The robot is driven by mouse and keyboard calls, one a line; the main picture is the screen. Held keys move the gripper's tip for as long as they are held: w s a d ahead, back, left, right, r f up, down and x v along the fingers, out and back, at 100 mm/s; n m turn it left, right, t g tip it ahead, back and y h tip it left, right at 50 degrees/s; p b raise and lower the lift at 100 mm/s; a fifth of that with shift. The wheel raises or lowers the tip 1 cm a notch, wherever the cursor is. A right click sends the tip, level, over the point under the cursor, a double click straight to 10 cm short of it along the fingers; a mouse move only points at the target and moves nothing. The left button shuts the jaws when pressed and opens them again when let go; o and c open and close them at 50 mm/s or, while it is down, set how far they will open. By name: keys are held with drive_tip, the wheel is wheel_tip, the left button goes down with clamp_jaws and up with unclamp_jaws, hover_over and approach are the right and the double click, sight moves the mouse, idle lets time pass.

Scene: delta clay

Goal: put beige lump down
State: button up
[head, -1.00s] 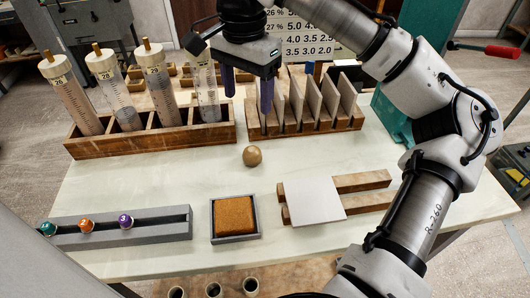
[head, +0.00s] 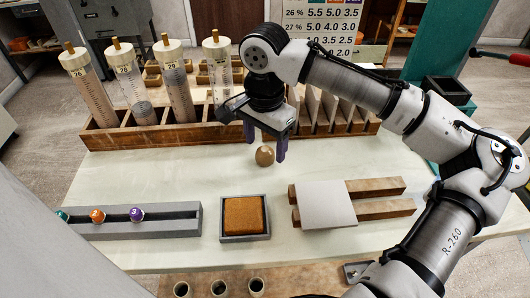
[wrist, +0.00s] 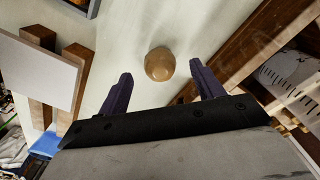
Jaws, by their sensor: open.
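The beige lump (head: 265,156), a smooth tan ball, rests on the pale table in front of the wooden racks. My gripper (head: 265,151) is open, pointing down, with its two purple fingers around the lump's place in the head view. In the wrist view the lump (wrist: 160,64) lies between and slightly beyond the fingertips (wrist: 160,70), with clear gaps on both sides. Neither finger appears to touch it there. Nothing is held.
A wooden rack (head: 110,140) with several tubes and a slotted rack of plates stand behind. In front are a grey rail (head: 170,222) with coloured caps, an orange block in a tray (head: 246,239), and a pale tile (head: 327,203) on wooden bars. Table left of the lump is clear.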

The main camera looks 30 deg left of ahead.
drive_tip(key=shift+f, duration=1.15)
drive_tip(key=c, duration=1.2)
drive_tip(key=shift+r, duration=0.1)
